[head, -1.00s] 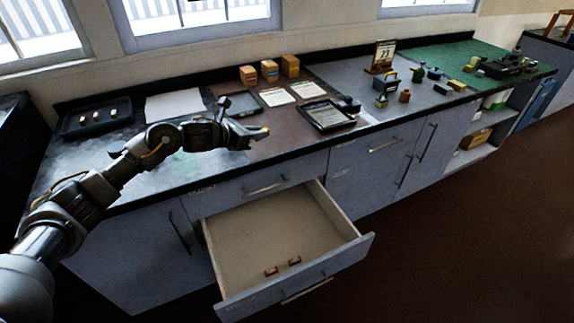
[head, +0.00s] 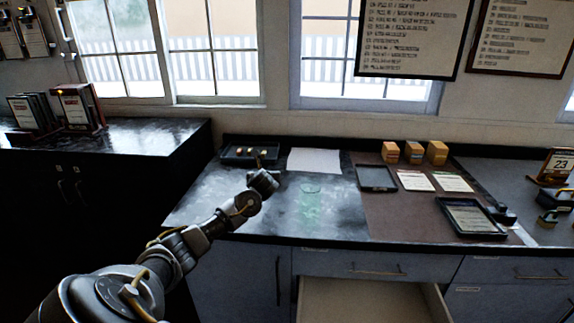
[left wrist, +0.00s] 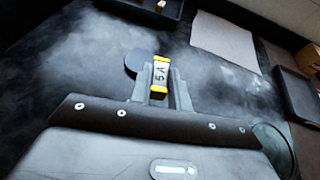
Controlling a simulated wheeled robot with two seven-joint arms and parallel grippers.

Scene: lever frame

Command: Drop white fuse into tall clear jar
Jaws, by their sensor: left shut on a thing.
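The fuse (left wrist: 161,75), with a white body marked "5 A" and yellow ends, sits between the fingers of my left gripper (left wrist: 160,90), which is shut on it. In the head view my left gripper (head: 264,182) is over the dark worktop, to the left of the tall clear jar; the fuse cannot be made out there. The jar (head: 310,203) is greenish, see-through and upright on the worktop. A round rim, probably the jar's, shows at the lower right of the wrist view (left wrist: 275,148). My right gripper is not in view.
A black tray (head: 232,158) with small pale pieces stands at the back left, beside a white sheet (head: 314,160). A brown mat (head: 390,212) with a dark tray (head: 376,178) and a framed tablet (head: 470,218) lies right. An open drawer (head: 365,302) juts out below.

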